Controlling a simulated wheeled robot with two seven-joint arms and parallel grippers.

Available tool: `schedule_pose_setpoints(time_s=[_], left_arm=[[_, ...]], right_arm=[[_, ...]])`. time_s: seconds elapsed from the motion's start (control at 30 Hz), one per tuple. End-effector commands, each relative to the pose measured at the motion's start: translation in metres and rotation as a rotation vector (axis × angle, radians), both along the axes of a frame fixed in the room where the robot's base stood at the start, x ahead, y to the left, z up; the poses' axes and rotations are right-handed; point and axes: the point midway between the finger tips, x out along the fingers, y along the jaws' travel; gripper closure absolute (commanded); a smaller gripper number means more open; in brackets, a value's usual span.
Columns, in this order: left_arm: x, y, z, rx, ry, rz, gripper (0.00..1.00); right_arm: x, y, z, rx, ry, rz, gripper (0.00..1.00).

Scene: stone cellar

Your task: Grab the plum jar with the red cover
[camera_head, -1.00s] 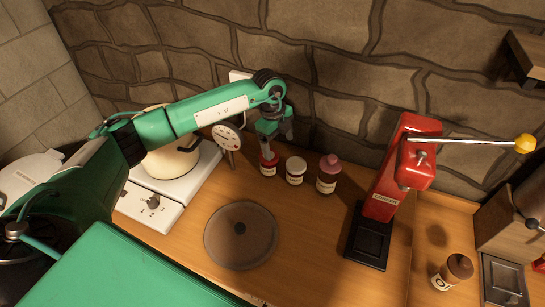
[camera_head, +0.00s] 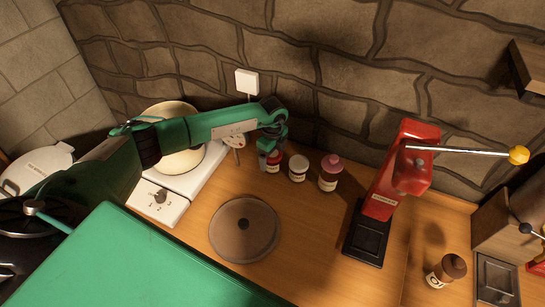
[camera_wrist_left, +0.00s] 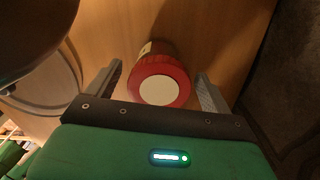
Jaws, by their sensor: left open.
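The jar with the red cover (camera_head: 274,158) stands upright on the wooden counter near the stone wall, at the left end of a row of three jars. In the left wrist view its red lid (camera_wrist_left: 160,84) with a pale round top sits between my two fingers. My left gripper (camera_wrist_left: 160,88) is open, with one finger on each side of the jar and a visible gap at least on the right. In the head view the gripper (camera_head: 270,155) is mostly hidden by its own wrist at the jar. My right gripper is not in view.
A white-lidded jar (camera_head: 298,168) and a pink-lidded jar (camera_head: 330,173) stand just right. A red lever press (camera_head: 397,180) is farther right.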

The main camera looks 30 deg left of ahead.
Motion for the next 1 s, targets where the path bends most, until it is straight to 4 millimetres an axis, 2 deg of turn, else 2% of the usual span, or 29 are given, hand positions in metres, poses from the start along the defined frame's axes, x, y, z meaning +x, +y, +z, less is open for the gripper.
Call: schedule_pose_setpoints(time_s=[0.03,0.2,0.5,0.57,0.8,1.0], left_arm=[[-0.002,-0.001,-0.003,0.000,0.004,0.001,0.16],[-0.002,-0.002,-0.025,-0.001,0.003,0.001,0.16],[-0.001,-0.001,-0.031,-0.001,0.000,0.000,0.16],[-0.001,-0.001,-0.031,-0.001,0.000,0.000,0.26],[-0.001,-0.001,-0.031,-0.001,0.000,0.000,0.72],[-0.001,-0.001,-0.030,-0.001,-0.001,0.000,0.72]], right_arm=[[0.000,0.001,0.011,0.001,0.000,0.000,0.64],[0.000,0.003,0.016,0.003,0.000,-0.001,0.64],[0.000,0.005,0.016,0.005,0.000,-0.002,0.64],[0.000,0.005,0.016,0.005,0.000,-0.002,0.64],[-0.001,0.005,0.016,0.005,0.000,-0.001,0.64],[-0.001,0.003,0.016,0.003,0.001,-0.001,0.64]])
